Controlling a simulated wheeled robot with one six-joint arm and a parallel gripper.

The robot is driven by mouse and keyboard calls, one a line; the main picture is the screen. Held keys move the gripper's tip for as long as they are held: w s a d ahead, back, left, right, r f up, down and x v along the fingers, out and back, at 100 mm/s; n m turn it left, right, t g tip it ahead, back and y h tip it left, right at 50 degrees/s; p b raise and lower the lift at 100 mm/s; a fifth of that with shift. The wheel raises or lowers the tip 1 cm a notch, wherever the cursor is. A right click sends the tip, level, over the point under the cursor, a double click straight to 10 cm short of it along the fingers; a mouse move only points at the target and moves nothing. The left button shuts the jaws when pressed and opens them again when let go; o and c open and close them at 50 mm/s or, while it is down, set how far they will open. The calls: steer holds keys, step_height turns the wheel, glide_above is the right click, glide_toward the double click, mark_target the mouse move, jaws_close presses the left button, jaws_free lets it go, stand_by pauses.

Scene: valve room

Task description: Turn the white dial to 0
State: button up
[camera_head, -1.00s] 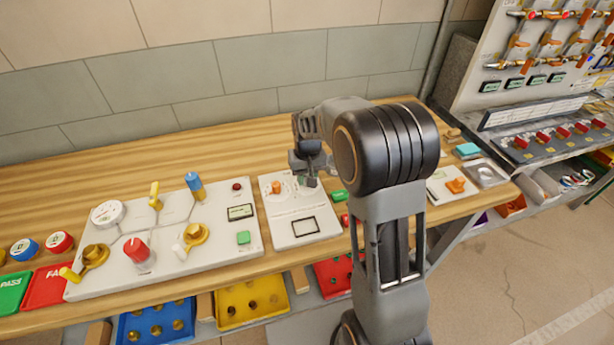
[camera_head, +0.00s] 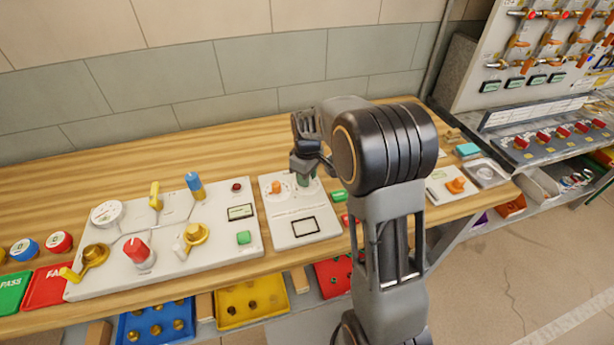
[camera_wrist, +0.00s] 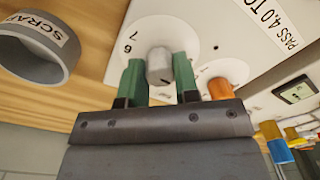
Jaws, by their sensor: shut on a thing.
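The white dial (camera_wrist: 160,66) stands on a round white scale plate (camera_wrist: 147,32) in the wrist view, with a dark mark on its top edge. The digits 6 and 7 show on the scale to its left; the other digits are hidden or unreadable. My gripper (camera_wrist: 158,78) has its two green fingers on either side of the dial and is shut on it. In the head view my gripper (camera_head: 304,178) is down at the back right of a white panel (camera_head: 283,228), and it hides the dial there.
An orange knob (camera_wrist: 221,88) is close to the right finger; it also shows in the head view (camera_head: 275,187). A grey ring marked SCRAP (camera_wrist: 40,50) is at the left in the wrist view. A bigger panel (camera_head: 118,265) with valves is to the left. Bare wood (camera_head: 100,180) lies behind.

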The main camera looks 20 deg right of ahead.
steer(key=shift+n, duration=2)
steer(key=o, duration=0.9)
steer(key=shift+o, duration=0.2)
step_height(320, 180, up, 14)
steer(key=shift+w, duration=0.15)
steer(key=shift+f, duration=0.1)
